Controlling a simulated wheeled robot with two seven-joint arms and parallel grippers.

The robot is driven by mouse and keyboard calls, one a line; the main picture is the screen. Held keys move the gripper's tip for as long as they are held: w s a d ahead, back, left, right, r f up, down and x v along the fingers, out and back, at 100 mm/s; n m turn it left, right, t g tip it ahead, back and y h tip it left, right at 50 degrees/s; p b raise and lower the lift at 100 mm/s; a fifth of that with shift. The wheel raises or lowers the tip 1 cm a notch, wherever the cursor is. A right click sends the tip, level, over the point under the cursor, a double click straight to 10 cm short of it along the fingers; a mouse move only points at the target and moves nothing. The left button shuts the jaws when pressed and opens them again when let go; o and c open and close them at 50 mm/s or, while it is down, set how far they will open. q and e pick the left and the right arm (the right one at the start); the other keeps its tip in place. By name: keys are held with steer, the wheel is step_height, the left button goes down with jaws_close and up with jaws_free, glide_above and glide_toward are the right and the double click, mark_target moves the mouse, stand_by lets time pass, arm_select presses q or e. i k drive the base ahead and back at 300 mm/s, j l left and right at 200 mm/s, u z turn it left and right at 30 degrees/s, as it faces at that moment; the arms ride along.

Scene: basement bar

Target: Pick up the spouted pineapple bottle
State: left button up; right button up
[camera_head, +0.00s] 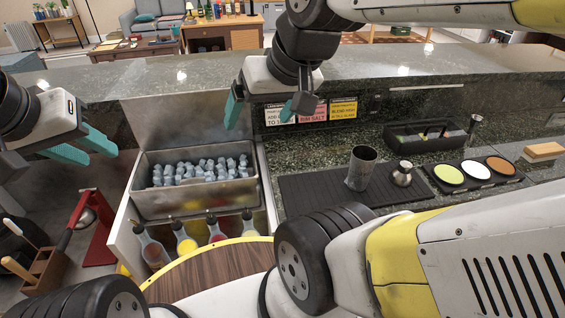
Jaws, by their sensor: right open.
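Several spouted bottles stand in a row at the front of the steel ice well. The one with bright yellow contents, apparently the pineapple bottle (186,242), is second from the left, upright, its lower part hidden by the round wooden board. No label on it is readable. My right gripper (260,121) is open and empty, above and behind the ice well, well apart from the bottle. My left gripper (103,156) is at the left, its two teal fingers apart and empty, left of the ice well and away from the bottle.
Neighbouring bottles, orange-brown (153,252) and red (216,232), stand close beside it. The ice well (158,208) has a raised steel lid behind it. A round wooden board (215,272) is in front. A shaker tin (360,168) stands on a dark mat at right.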

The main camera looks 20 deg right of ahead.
mark_target(186, 245)
steer(key=z, duration=1.7)
steer(key=k+j+u, duration=0.15)
steer(key=u, duration=1.7)
steer(key=k+l, duration=0.15)
steer(key=l, duration=0.25)
steer(key=k+l, duration=0.15)
steer(key=l, duration=0.2)
steer(key=k+l, duration=0.15)
steer(key=l, duration=0.25)
steer(key=k+l, duration=0.15)
steer(key=l, duration=0.25)
steer(key=k+l, duration=0.1)
steer(key=l, duration=0.3)
steer(key=i+l, duration=0.25)
steer(key=l, duration=0.2)
